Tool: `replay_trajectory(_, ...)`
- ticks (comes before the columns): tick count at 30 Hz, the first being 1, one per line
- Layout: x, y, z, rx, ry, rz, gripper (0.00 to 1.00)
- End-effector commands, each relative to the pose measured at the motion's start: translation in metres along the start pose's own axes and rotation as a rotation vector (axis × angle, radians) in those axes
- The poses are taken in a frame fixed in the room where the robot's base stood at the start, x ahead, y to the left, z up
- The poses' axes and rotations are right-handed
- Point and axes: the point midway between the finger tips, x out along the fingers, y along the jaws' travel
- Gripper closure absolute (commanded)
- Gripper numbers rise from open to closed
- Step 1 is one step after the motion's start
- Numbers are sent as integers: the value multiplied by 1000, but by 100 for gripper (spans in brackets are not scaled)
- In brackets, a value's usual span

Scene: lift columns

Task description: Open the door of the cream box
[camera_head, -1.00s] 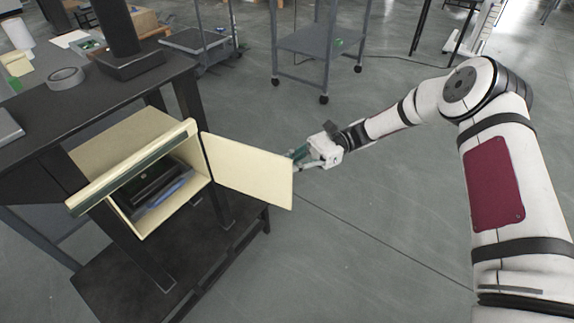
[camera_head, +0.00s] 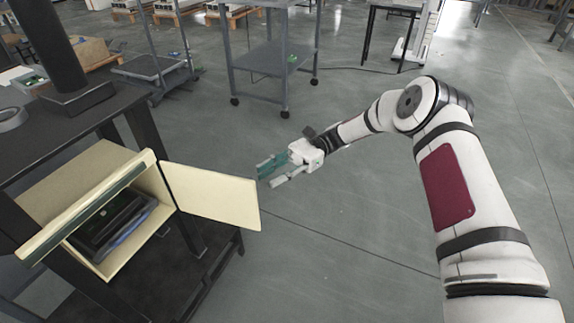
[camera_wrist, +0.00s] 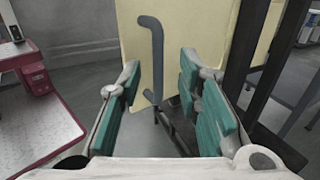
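The cream box (camera_head: 60,178) hangs under the black table, its front open to the right side. Its door (camera_head: 212,195) stands swung well out from the box. Dark items (camera_head: 112,222) lie inside the box. My gripper (camera_head: 271,174) is just right of the door's free edge, with its fingers spread. In the wrist view, the door (camera_wrist: 200,30) fills the middle, with a dark grey bar handle (camera_wrist: 157,55) on it. The handle shows between my green-padded fingers (camera_wrist: 160,75), which are apart and hold nothing. Contact with the door or handle does not show.
The black table (camera_head: 130,97) carries a dark column (camera_head: 58,45) and a grey ring (camera_head: 12,118). A grey wheeled cart (camera_head: 270,58) stands behind my gripper. The floor (camera_head: 340,240) right of the door is clear.

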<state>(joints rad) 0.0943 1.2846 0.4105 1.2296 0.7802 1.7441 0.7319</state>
Motion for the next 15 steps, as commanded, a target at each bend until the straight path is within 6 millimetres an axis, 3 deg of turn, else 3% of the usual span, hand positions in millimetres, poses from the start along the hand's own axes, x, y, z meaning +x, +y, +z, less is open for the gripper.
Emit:
replay_trajectory(6, -40, 0, -1, -2, 1, -1, 68)
replay_trajectory(15, -58, 0, 0, 0, 0, 0, 68)
